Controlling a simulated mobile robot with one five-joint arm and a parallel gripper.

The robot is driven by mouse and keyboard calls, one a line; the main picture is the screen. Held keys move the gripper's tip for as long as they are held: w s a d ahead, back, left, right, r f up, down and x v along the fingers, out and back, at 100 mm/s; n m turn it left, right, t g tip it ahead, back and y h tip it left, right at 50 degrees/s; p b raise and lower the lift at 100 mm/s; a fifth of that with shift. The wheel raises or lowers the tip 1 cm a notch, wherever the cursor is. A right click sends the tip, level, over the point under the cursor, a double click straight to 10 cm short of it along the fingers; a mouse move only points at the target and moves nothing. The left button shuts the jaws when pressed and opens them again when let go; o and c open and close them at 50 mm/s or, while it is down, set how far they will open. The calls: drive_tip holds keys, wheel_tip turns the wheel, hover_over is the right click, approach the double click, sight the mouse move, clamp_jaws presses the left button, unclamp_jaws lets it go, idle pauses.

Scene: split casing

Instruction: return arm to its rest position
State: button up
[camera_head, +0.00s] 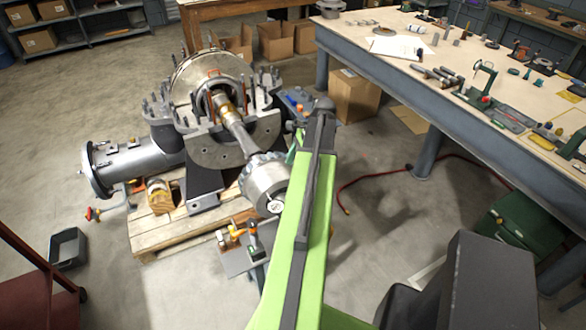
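My green and black arm (305,230) reaches up and away from the bottom of the head view, with a dark joint (322,104) at its far end. I cannot make out my gripper's fingers; they are out of sight, perhaps behind the arm. The split casing (215,145) stands open on a wooden pallet left of my arm. A shaft (237,130) lies in it, with a round metal hub (265,182) at its near end, partly behind my arm.
A long workbench (400,65) with tools runs along the right. A red hose (390,178) lies on the floor beside it. Cardboard boxes (352,95) stand at the back. A small tool stand (240,258) is left of my arm. A grey bin (68,248) sits at the left.

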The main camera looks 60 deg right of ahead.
idle(0.3)
drive_tip(key=w+a+n+g, duration=0.2)
drive_tip(key=w+a+n, duration=0.5)
drive_tip(key=w+a, duration=1.65)
drive_tip(key=w+a+f+n+h, duration=0.1)
drive_tip(key=w+a+n, duration=0.1)
drive_tip(key=a+n, duration=0.8)
drive_tip(key=w+a+f+n+g+h, duration=0.1)
drive_tip(key=a+n, duration=0.9)
drive_tip(key=a, duration=1.1)
drive_tip(key=shift+w+a+h, duration=0.25)
drive_tip(key=shift+w+h, duration=0.25)
drive_tip(key=shift+h, duration=0.1)
